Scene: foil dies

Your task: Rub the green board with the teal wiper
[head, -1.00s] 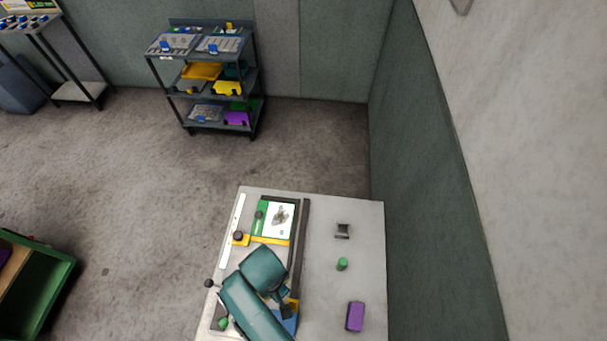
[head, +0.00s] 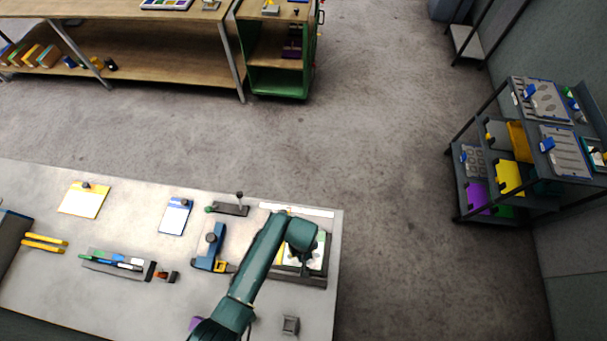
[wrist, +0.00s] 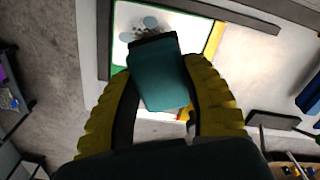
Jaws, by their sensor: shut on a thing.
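The teal wiper (wrist: 158,78) is a block with a dark far edge, held between the yellow fingers of my gripper (wrist: 160,90) in the wrist view. The green board (wrist: 190,32) lies beyond it, with a white face, grey smudges and a thin green edge at the left. The wiper overlaps the board's near part in this view; I cannot tell whether it touches. In the head view the board (head: 319,252) is partly covered by my arm, and the fingers and wiper are hidden.
Dark rails border the board on the grey table (head: 130,215). A blue and yellow tool (head: 211,248) stands to its left, a small grey block (head: 290,325) nearer. A pen tray (head: 118,263), blue-edged card (head: 175,215) and yellow-edged card (head: 84,200) lie farther left. A shelf cart (head: 525,150) stands right.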

